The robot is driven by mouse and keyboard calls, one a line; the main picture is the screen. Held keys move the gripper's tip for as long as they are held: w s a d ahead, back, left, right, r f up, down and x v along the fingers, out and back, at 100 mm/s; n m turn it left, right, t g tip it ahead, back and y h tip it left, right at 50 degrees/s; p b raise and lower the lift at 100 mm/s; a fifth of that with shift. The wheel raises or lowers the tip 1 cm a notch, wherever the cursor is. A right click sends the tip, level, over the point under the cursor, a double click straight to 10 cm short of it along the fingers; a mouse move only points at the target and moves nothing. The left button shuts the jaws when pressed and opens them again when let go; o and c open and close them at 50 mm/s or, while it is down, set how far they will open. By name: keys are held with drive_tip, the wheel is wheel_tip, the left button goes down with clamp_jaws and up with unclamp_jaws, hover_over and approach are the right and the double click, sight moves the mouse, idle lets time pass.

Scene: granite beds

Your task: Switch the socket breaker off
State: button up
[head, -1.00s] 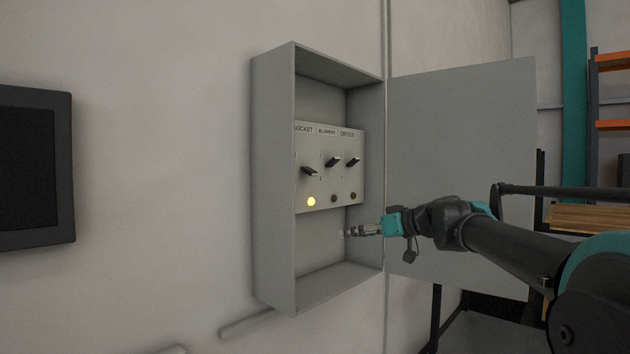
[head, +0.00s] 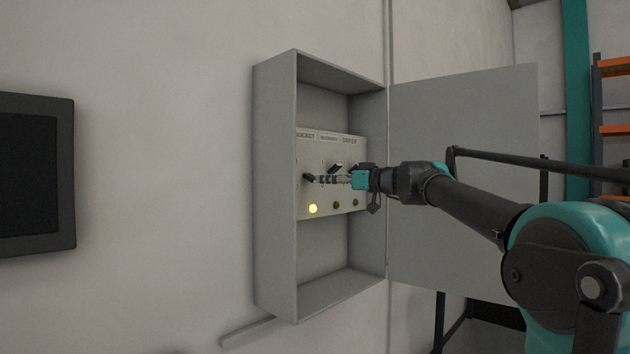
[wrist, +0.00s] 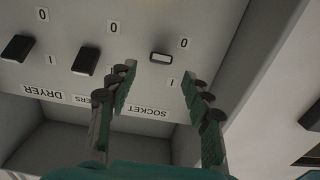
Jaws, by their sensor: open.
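The socket breaker (head: 308,177) is a dark lever at the left of the panel, under the SOCKET label. A yellow lamp (head: 313,208) glows below it. In the wrist view, which is upside down, the socket lever (wrist: 161,58) shows a pale end face, between a 0 mark above and an I mark below. My gripper (head: 323,180) is at the panel, just right of this lever. In the wrist view my open gripper (wrist: 159,74) has a finger on each side of the lever's line. I cannot tell whether either finger touches it.
The blowers lever (wrist: 86,62) and dryer lever (wrist: 18,47) sit beside it; their lamps are dark. The grey box (head: 275,190) has side walls around the panel (head: 330,208). Its open door (head: 460,110) stands to the right, behind my arm. A dark screen (head: 35,170) hangs at left.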

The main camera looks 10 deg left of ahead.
sight(314, 182)
drive_tip(key=x, duration=0.7)
drive_tip(key=shift+c, duration=0.5)
clamp_jaws()
drive_tip(key=shift+a+f+t+y, duration=0.15)
drive_tip(key=shift+f+t+y, duration=0.3)
drive_tip(key=shift+t+y, duration=0.4)
drive_tip(key=shift+w, duration=0.1)
drive_tip(key=shift+o, duration=0.5)
unclamp_jaws()
